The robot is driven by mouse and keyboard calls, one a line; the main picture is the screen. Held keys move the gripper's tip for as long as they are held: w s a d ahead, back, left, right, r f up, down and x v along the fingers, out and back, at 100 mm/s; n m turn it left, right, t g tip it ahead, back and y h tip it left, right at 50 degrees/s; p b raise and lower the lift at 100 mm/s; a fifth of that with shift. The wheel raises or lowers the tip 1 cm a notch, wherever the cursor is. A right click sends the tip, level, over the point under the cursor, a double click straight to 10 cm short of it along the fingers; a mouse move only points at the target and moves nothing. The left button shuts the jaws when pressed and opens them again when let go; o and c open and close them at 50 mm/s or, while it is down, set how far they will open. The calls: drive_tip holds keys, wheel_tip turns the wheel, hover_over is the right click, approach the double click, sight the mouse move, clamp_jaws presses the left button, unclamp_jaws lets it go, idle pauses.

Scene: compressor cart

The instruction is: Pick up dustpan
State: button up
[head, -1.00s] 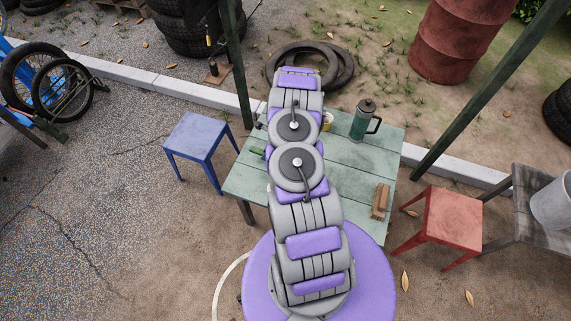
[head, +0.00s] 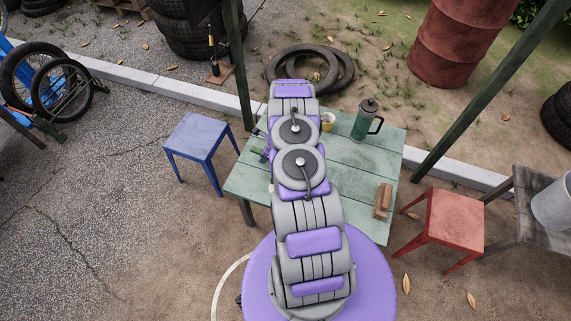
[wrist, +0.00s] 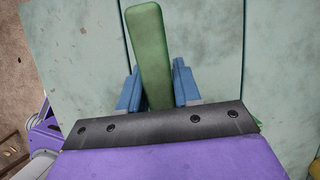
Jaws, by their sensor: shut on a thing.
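In the wrist view, a green handle, which I take to be the dustpan's (wrist: 150,50), lies between the two blue fingers of my gripper (wrist: 158,88). My gripper is shut on it. The handle's far end sticks out past the fingertips, over the pale green table boards. The pan part is mostly hidden below my wrist; a small green edge shows at the lower right. In the head view my arm hides most of the gripper and the dustpan. I cannot tell whether the dustpan is off the table.
The green table (head: 345,180) holds a dark green flask (head: 366,120), a yellowish cup (head: 327,121) and a wooden brush (head: 382,200). A blue stool (head: 195,137) stands to the left, a red stool (head: 447,222) to the right. A post (head: 237,65) rises behind the table.

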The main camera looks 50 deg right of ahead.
drive_tip(key=shift+d+f, duration=0.15)
drive_tip(key=shift+d, duration=0.4)
drive_tip(key=c, duration=0.4)
drive_tip(key=shift+a, duration=0.1)
